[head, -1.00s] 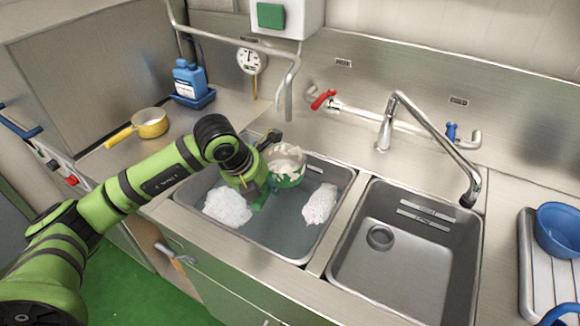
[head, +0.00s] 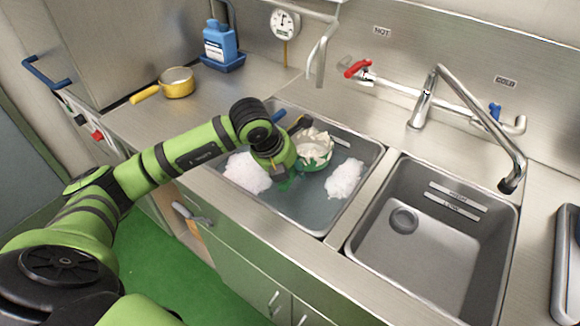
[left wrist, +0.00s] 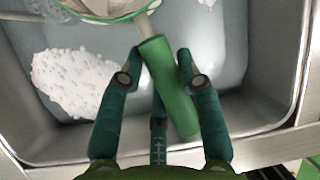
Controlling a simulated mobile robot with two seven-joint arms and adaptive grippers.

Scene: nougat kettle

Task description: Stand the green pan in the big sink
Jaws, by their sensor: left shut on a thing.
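The green pan (head: 316,152) is over or in the left sink basin (head: 372,165), near its back, and holds a whitish mass. In the left wrist view, part of its rim (left wrist: 108,17) shows at the top. Its green handle (left wrist: 168,85) points toward my wrist. My left gripper (left wrist: 162,80) is shut on this handle, with fingers on both sides. In the head view, my left gripper (head: 282,178) reaches down into the left basin and hides the handle. Whether the pan touches the basin floor I cannot tell. The right basin (head: 425,240) is empty. My right gripper is not in view.
White foam patches (head: 247,172) and (head: 345,178) lie in the left basin. A bent faucet (head: 470,105) reaches over the right basin. A yellow pan (head: 177,83) and blue bottle (head: 220,42) stand on the left counter. A tray (head: 565,265) is at far right.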

